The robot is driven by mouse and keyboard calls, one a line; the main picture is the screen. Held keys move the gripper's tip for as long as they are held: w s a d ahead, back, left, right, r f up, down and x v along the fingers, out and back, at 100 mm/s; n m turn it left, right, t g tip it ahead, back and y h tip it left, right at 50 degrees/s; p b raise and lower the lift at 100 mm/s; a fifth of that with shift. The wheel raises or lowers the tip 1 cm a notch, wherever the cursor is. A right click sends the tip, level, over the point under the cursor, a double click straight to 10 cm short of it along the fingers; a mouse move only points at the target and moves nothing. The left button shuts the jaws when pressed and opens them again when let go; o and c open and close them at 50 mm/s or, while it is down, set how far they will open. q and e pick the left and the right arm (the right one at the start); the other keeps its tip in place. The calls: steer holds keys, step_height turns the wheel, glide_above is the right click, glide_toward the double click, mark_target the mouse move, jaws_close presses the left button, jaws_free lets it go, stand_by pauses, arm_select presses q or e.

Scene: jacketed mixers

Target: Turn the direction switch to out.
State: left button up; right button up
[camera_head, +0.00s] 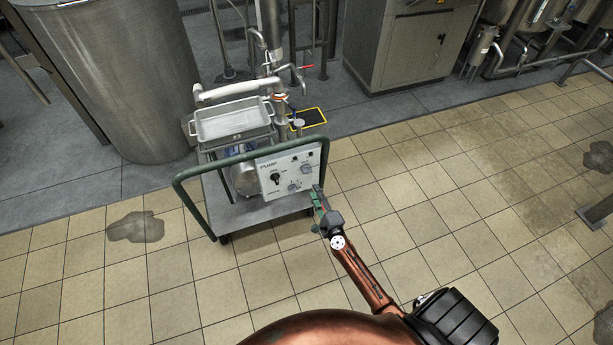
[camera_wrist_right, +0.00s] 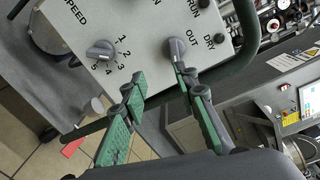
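The pump panel (camera_head: 286,172) is a white plate on a cart, with the grey direction switch (camera_head: 307,168) on its right part. In the right wrist view the direction switch (camera_wrist_right: 174,48) sits beside the printed word OUT; its exact setting is hard to tell. My right gripper (camera_wrist_right: 158,78) has its two green-and-grey fingers spread, with nothing between them. One fingertip is at the lower end of the switch; I cannot tell whether they touch. In the head view the right gripper (camera_head: 318,200) is at the panel's lower right edge. My left gripper is not in view.
Lamps labelled RUN and DRY (camera_wrist_right: 218,39) flank the switch. The cart's green rail (camera_head: 208,221) curves around the panel.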

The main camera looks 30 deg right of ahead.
mark_target(308, 173)
steer(key=shift+m, duration=0.6)
steer(key=w, duration=0.2)
steer(key=w+d+r, duration=0.1)
steer(key=w, duration=0.2)
steer(key=w+d+r+b, duration=0.1)
steer(key=w, duration=0.1)
steer(key=shift+w, duration=0.55)
steer(key=shift+w+r, duration=0.1)
steer(key=shift+w, duration=0.1)
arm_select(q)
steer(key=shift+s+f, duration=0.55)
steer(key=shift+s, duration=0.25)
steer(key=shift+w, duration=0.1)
arm_select(e)
jaws_close()
